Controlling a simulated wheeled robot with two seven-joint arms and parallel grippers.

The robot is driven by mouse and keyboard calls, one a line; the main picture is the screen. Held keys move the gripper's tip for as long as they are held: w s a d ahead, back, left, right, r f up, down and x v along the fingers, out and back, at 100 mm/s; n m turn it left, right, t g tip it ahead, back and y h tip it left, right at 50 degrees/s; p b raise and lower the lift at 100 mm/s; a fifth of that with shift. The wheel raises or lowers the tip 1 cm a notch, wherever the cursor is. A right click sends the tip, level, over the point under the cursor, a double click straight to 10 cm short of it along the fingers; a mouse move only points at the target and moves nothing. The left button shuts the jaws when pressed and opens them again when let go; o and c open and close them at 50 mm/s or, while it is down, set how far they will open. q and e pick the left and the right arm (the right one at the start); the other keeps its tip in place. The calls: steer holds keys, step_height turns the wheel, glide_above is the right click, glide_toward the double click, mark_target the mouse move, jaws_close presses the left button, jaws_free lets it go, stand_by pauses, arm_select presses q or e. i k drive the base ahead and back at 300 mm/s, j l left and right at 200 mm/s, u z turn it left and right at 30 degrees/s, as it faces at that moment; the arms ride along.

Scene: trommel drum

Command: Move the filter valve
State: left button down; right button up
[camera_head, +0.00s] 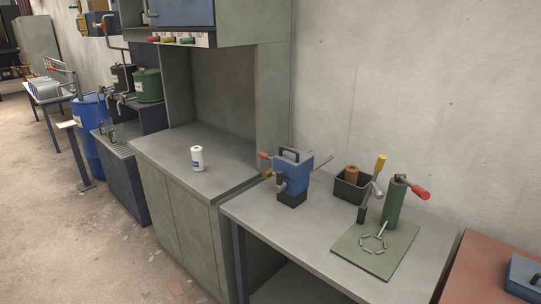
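Neither of my grippers is in view. I cannot tell for sure which thing is the filter valve. A white canister (197,158) with a dark label stands upright on the grey cabinet top (165,150). A blue box-shaped device (291,172) with a black top handle, a red-tipped lever and a thin rod stands on the grey table (260,213). To its right, a green cylinder (394,203) with a red handle stands upright on a green board (352,251). A metal tool with a yellow grip (380,163) stands beside it. A small ring-shaped metal part (373,243) lies on the board.
A black bin (351,188) holding a brown cylinder sits near the wall. Red, yellow and green handles (184,41) hang under a blue overhead box. A blue barrel (88,125) and a green can (149,87) stand at left. A reddish table (480,265) is at lower right. The left floor is mostly clear.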

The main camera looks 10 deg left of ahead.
mark_target(264, 156)
steer(key=i+j+u, duration=0.25)
steer(key=i, duration=0.2)
steer(key=i+j+u, duration=0.25)
steer(key=i, duration=0.2)
steer(key=l, duration=0.1)
